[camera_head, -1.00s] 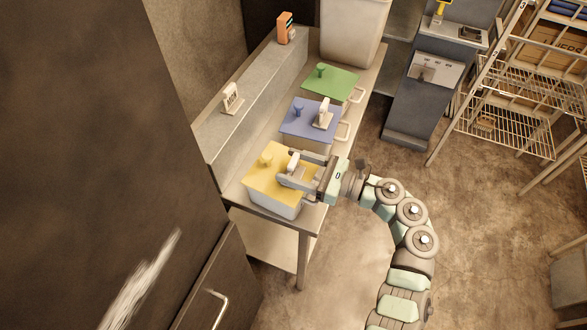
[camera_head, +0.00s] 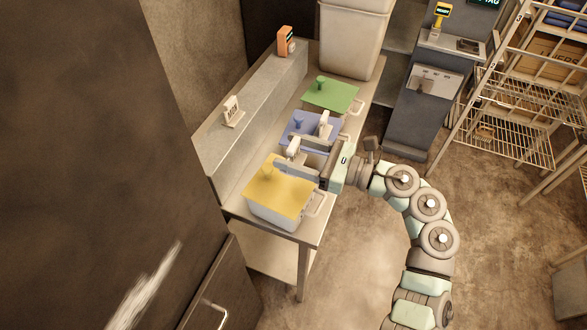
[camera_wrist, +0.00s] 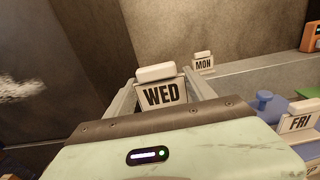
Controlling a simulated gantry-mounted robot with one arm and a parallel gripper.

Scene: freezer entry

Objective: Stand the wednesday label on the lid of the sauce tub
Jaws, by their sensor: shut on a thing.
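The Wednesday label (camera_wrist: 162,94), a white block stand marked WED, is clasped between the fingers of my gripper (camera_head: 288,158). It also shows in the head view (camera_head: 293,147), upright and apart from the lids. My gripper appears above the gap between the yellow-lidded tub (camera_head: 279,188) and the blue-lidded tub (camera_head: 298,125). A Friday label (camera_wrist: 301,122) stands on the blue lid near its knob (camera_wrist: 265,100). The green-lidded tub (camera_head: 333,96) is farther back with no label on it. I cannot tell from the pictures which tub holds sauce.
A Monday label (camera_wrist: 204,62) stands on the ledge (camera_head: 250,107) behind the tubs. An orange device (camera_head: 286,41) stands at the ledge's far end. A large pale bin (camera_head: 352,40) stands past the green lid. Lid knobs and tub side handles stick out.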

